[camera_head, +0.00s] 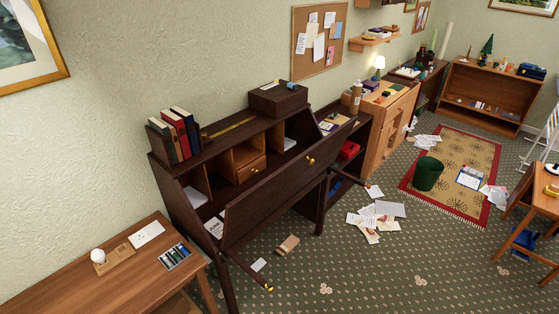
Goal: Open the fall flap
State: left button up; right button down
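A dark brown writing desk (160,158) stands against the wall left of centre. Its fall flap (265,190) is tilted partway out from the desk front, and the pigeonholes and small drawer (251,170) behind it show above its upper edge. A brass knob (310,160) is on the flap. Neither of my grippers is in view.
Books (178,133) and a dark box (278,99) stand on the desk top. A low wooden table (95,275) is at the near left. A small wooden block (288,245) and scattered papers (375,220) lie on the floor. A green bin (428,174) stands on the rug. The carpet at lower right is mostly clear.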

aim_at(243, 213)
jog(key=u, duration=0.25)
jog(key=i, duration=0.6)
jog(key=u, duration=0.6)
